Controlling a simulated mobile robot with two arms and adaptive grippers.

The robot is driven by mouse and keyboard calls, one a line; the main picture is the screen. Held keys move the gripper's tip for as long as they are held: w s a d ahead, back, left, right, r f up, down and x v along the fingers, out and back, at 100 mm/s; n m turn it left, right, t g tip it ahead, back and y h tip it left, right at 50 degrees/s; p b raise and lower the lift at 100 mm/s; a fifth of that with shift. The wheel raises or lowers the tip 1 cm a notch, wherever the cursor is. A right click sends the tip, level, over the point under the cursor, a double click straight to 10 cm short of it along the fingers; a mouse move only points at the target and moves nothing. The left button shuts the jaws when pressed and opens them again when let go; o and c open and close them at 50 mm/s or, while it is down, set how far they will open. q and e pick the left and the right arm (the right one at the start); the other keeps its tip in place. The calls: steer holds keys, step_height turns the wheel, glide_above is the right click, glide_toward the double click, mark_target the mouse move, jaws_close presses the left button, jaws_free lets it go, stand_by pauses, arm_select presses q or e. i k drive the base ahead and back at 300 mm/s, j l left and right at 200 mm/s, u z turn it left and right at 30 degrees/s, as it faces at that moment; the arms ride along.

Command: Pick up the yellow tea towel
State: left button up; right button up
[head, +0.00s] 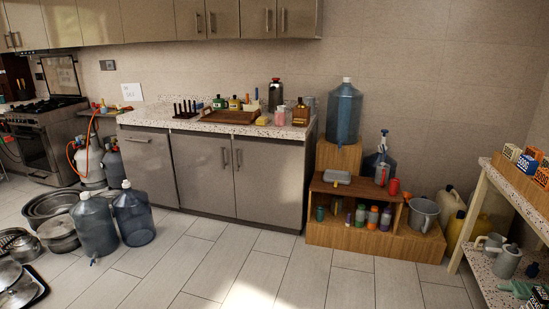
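A small, flat yellow item (261,122) lies on the speckled countertop (225,128), near its front edge and just right of the brown tray. It may be the folded yellow tea towel, but it is too small to tell for sure. Neither of my grippers is in the head view.
A brown tray (230,117), a pink container (280,117) and an amber bottle (300,114) stand near the yellow item. Large blue water bottles (95,226) and pots stand on the floor at left. Wooden crates (375,242) stand right of the counter. The middle floor is clear.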

mark_target(262, 121)
steer(key=i+j+u, duration=0.2)
steer(key=i+u, duration=0.2)
steer(key=i, duration=0.85)
steer(key=i+l+u, duration=0.2)
steer(key=i+u, duration=0.2)
steer(key=i, duration=0.8)
